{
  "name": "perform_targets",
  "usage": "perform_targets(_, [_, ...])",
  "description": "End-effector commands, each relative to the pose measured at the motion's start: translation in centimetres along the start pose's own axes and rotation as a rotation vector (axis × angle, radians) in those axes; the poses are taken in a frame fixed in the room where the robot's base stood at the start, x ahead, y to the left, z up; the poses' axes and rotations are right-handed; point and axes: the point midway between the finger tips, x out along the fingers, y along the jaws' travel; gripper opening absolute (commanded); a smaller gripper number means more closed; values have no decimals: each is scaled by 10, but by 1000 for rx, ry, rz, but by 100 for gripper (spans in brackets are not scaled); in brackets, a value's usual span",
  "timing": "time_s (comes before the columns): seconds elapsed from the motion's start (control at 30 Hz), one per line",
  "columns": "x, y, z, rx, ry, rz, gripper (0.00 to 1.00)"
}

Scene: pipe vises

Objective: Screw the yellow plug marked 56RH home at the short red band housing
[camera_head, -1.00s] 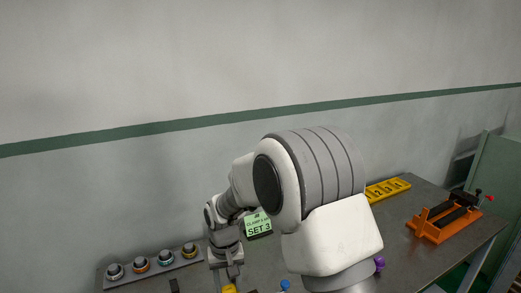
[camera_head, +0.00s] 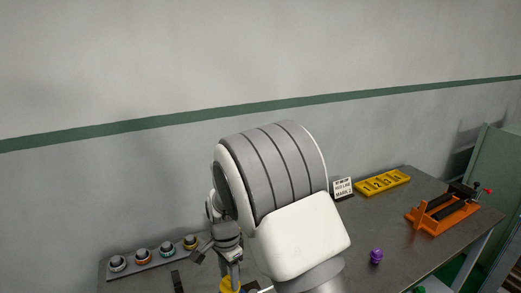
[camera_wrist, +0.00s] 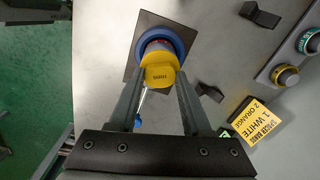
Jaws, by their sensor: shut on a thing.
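The yellow plug (camera_wrist: 160,72) with small dark marking on its end face sits between the fingertips of my gripper (camera_wrist: 160,86) in the wrist view. My gripper is shut on it. Directly behind the plug is a round blue-rimmed housing (camera_wrist: 178,36) with a bit of red showing inside the rim, on a dark square plate (camera_wrist: 134,68). The plug overlaps the housing's opening, and I cannot tell how deep it sits. In the head view my gripper (camera_head: 230,278) and the yellow plug (camera_head: 226,286) show at the bottom edge, and my arm hides much of the bench.
A grey rack (camera_head: 150,268) with several banded fittings stands at the left; it also shows in the wrist view (camera_wrist: 268,78). A yellow sign (camera_wrist: 257,121) and dark blocks (camera_wrist: 262,14) are near. A purple piece (camera_head: 376,256), yellow tray (camera_head: 383,182) and orange vise (camera_head: 440,215) are right.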

Motion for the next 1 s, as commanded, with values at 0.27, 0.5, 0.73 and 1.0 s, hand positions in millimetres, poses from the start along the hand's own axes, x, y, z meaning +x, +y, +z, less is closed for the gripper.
perform_targets(0.27, [0,0,0,-4,0,2,73])
perform_targets(0.5, [0,0,0,-5,0,1,73])
perform_targets(0.73, [-17,0,0,-6,0,0,73])
perform_targets(1.0, [-22,0,0,-6,0,1,73])
